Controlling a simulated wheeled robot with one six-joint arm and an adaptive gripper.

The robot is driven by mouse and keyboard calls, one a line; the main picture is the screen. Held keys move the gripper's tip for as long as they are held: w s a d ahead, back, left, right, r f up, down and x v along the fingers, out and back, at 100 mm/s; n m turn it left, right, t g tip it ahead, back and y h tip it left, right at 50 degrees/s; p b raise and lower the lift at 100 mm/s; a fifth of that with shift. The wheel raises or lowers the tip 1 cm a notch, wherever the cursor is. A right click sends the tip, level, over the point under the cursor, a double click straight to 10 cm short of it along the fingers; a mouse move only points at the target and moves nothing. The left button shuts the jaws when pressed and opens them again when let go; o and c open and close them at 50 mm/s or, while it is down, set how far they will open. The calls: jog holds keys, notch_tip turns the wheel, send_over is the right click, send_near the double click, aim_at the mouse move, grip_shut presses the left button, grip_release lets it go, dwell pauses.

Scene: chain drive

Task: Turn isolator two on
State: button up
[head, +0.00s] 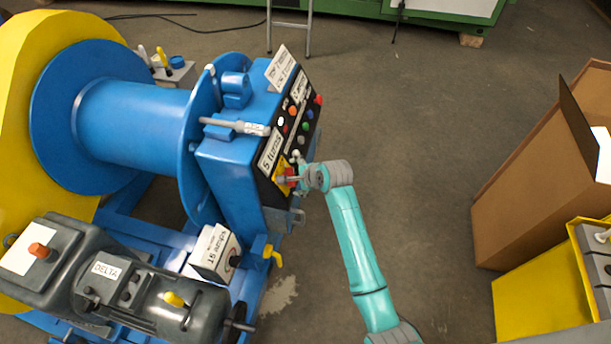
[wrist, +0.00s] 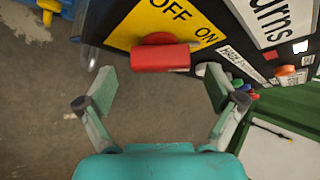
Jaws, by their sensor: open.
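The isolator is a red rotary handle (wrist: 160,57) on a yellow plate (wrist: 150,22) marked OFF and ON, on the black front of the blue machine. In the wrist view the handle lies across the picture, with OFF above it and ON to its upper right. In the head view the red handle (head: 291,172) is small and partly hidden by my gripper. My gripper (wrist: 160,88) is open, its two fingers spread to either side and just short of the handle, apparently not touching it. I cannot read a number for this isolator.
The black panel (head: 294,124) carries several coloured buttons and white labels. A blue drum (head: 130,120) and a grey motor marked DELTA (head: 150,300) stand left. The floor between (head: 420,150) is clear.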

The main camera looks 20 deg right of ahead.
jog(key=v, duration=0.9)
jog(key=s+a+f+n+t+h, duration=0.15)
jog(key=s+f+n, duration=0.25)
jog(key=s, duration=0.7)
jog(key=s+f+n+t+h, duration=0.15)
jog(key=s+f+n, duration=0.25)
jog(key=s, duration=0.8)
jog(key=s+r+n+t, duration=0.1)
jog(key=s+r+n, duration=0.4)
jog(key=s, duration=0.6)
jog(key=s+a+r+n+t, duration=0.1)
jog(key=s+r+n+t, duration=0.1)
jog(key=s+r+n, duration=0.4)
jog(key=s+r, duration=0.4)
jog(key=s, duration=0.1)
jog(key=shift+s+r+t, duration=0.3)
jog(key=shift+s, duration=0.1)
jog(key=shift+a, duration=0.1)
